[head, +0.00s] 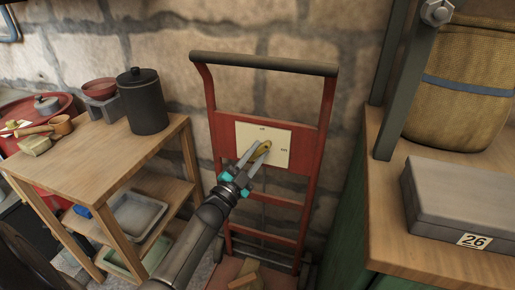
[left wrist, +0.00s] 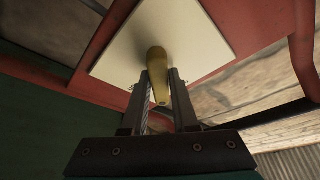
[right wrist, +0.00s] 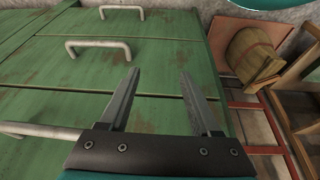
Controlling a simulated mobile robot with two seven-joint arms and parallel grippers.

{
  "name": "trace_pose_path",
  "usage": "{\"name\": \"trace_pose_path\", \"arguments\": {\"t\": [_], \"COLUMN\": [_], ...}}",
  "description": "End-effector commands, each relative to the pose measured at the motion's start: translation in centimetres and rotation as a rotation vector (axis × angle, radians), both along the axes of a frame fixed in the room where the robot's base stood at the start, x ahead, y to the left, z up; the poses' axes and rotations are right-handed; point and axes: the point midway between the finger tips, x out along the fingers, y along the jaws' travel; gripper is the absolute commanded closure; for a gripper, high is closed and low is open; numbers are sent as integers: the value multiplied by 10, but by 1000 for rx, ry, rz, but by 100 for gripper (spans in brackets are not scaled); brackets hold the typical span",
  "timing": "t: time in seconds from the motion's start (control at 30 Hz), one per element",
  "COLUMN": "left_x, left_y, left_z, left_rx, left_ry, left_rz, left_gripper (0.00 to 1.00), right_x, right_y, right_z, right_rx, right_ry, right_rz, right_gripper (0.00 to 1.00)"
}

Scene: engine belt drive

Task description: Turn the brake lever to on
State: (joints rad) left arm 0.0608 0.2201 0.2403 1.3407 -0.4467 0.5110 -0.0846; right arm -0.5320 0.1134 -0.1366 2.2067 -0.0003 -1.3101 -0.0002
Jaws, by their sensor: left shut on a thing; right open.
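The brake lever (head: 262,151) is a short brass-coloured handle on a cream plate (head: 278,133). The plate is fixed to a red hand-truck frame (head: 225,128) against the stone wall. Small labels show at the plate's top and right edges, too small to read. My left gripper (head: 255,156) is shut on the lever, one finger on each side. The lever also shows between the fingers in the left wrist view (left wrist: 158,75). My right gripper (right wrist: 158,82) is open and empty, above green drawers with pale handles. It is not in the head view.
A wooden shelf table (head: 95,150) with a black canister (head: 142,101) stands left of the red frame. A bench on the right holds a grey case (head: 462,205) marked 26 and a woven sack (head: 465,90).

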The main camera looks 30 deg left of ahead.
Motion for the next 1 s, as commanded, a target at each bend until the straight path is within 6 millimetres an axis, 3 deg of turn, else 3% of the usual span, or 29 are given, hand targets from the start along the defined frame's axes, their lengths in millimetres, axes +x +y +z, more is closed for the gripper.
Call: {"name": "trace_pose_path", "arguments": {"t": [0.5, 1.0], "left_x": [-1, 0], "left_y": [2, 2], "left_z": [4, 4], "left_rx": [477, 774], "left_ry": [117, 187], "left_rz": [0, 2], "left_gripper": [100, 100], "right_x": [-27, -51], "right_y": [-4, -19], "right_z": [-73, -123], "right_rx": [-15, -36], "right_ry": [115, 143], "right_rz": [4, 8], "right_gripper": [36, 36]}}
